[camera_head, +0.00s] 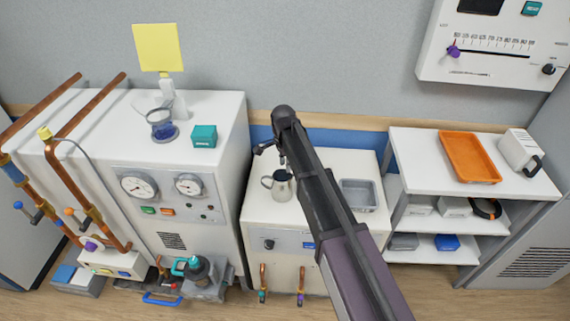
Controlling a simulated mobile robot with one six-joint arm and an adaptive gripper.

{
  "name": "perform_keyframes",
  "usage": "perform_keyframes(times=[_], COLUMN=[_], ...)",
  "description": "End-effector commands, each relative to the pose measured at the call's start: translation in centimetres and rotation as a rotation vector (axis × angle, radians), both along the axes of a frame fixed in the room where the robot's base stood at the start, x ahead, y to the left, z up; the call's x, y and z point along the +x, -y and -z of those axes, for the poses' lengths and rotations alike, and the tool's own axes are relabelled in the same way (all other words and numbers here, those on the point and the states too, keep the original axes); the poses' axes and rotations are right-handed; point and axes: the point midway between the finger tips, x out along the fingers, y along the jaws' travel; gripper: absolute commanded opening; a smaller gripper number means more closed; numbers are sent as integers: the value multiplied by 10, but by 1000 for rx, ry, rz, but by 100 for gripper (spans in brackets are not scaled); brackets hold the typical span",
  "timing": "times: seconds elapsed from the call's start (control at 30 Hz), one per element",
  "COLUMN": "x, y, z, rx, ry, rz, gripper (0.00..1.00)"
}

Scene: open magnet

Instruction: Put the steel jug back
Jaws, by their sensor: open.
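The steel jug (280,186) stands upright on the white top of a low cabinet (325,220), left of centre. Its handle points to the left. My arm crosses the view from the bottom right up to the middle. My gripper (281,158) hangs from the arm's end just above the jug's mouth in the picture. It is open and small in this view. I cannot tell whether a finger touches the jug. The jug's upper right edge is close to the arm.
A grey metal tray (359,195) lies right of my arm on the same top. A tall white cabinet with gauges (188,184) stands to the left. A white shelf unit (410,163) with an orange tray (469,158) and a white jug (520,150) stands right.

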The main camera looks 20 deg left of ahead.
Motion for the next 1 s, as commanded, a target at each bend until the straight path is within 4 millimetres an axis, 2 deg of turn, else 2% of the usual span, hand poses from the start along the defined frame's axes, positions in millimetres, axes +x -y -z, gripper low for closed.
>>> perform_keyframes(times=[0.87, 1.0], x=[0, 0], y=[1, 10], z=[-1, -1], rx=[0, 2], ry=[0, 0], rz=[0, -8], gripper=[43, 43])
